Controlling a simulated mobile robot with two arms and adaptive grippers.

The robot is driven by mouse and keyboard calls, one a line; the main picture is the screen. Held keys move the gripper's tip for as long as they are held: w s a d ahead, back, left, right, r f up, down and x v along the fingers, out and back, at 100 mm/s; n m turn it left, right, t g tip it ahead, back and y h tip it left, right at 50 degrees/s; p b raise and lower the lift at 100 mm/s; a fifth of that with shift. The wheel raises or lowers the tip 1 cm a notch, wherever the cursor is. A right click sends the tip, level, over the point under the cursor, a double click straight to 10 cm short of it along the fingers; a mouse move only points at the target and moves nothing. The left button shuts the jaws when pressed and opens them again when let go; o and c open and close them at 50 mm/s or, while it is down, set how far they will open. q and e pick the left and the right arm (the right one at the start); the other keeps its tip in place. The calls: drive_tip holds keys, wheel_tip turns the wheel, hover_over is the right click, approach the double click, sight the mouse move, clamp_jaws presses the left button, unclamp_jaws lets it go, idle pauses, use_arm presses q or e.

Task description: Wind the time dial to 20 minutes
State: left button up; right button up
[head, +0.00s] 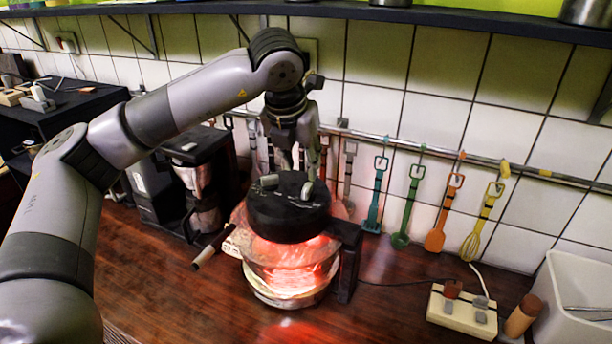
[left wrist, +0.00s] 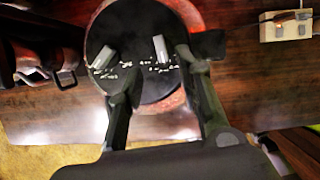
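A round cooker with a black lid (head: 285,222) stands on the wooden counter, its glass bowl glowing red. Two grey dials sit on the lid: a left one (head: 269,181) and a right one (head: 307,189). In the left wrist view the left dial (left wrist: 103,53) and right dial (left wrist: 160,49) have white markings beside them, too small to read; I cannot tell which is the time dial. My left gripper (head: 299,168) points down over the lid, open. In the left wrist view its fingers (left wrist: 156,70) are apart, around or just short of the right dial; contact is unclear. My right gripper is not in view.
A dark coffee machine (head: 195,165) stands left of the cooker. Coloured utensils, such as a green spatula (head: 412,205), hang on the wall rail behind. A socket block (head: 461,311) and a white bin (head: 575,300) are on the right. Clear counter lies in front.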

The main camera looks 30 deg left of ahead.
sight(307, 187)
use_arm(q)
drive_tip(key=p+x, duration=0.2)
drive_tip(key=x, duration=0.6)
drive_tip(key=shift+c, duration=0.3)
drive_tip(key=shift+r, duration=0.1)
clamp_jaws()
